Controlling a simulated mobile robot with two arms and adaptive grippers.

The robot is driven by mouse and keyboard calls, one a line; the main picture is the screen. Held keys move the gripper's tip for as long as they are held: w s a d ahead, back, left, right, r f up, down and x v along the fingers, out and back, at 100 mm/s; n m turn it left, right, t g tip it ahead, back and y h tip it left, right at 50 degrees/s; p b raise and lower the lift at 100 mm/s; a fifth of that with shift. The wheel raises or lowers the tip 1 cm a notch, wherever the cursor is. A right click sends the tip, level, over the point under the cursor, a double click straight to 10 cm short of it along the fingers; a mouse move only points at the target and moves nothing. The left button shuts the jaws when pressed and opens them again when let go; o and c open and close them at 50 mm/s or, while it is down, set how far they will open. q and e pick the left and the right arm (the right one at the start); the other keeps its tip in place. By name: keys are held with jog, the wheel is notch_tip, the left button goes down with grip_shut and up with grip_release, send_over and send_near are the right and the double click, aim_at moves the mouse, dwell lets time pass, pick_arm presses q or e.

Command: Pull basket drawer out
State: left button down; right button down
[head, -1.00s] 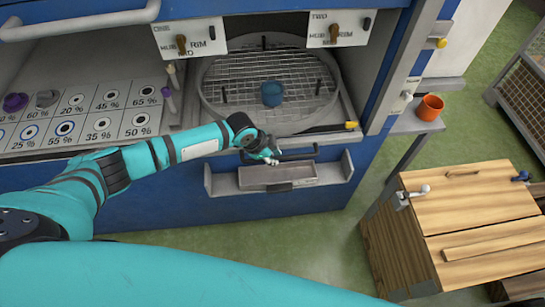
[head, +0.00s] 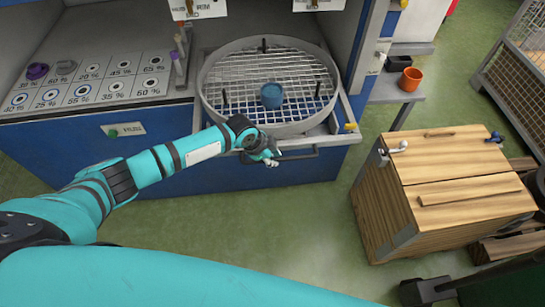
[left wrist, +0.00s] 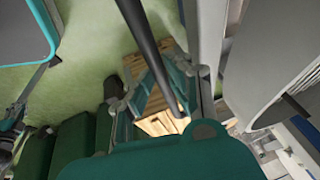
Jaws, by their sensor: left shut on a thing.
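The basket drawer is a grey frame (head: 322,143) carrying a round grey basket (head: 214,103) with a wire mesh floor. It stands partly out of the blue cabinet, over the floor. Its dark bar handle (head: 303,155) runs along the front. My left gripper (head: 267,159) is shut on this handle near its left end. In the left wrist view the handle (left wrist: 146,45) shows as a dark bar; the fingertips are hard to make out there. A blue cup (head: 272,95) stands upright on the mesh. My right gripper is not in view.
A wooden cabinet (head: 450,155) stands to the right, near the drawer. An orange cup (head: 411,79) sits on a side shelf. A panel with percent-marked spots (head: 100,78) lies left. Green floor (head: 290,220) in front of the drawer is clear.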

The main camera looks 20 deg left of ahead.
pick_arm(q)
jog(key=shift+s+d, duration=0.1)
jog(key=shift+s, duration=0.1)
dwell(0.3)
jog(key=c, duration=1.3)
grip_release()
jog(key=v, duration=1.2)
jog(key=shift+r, duration=0.1)
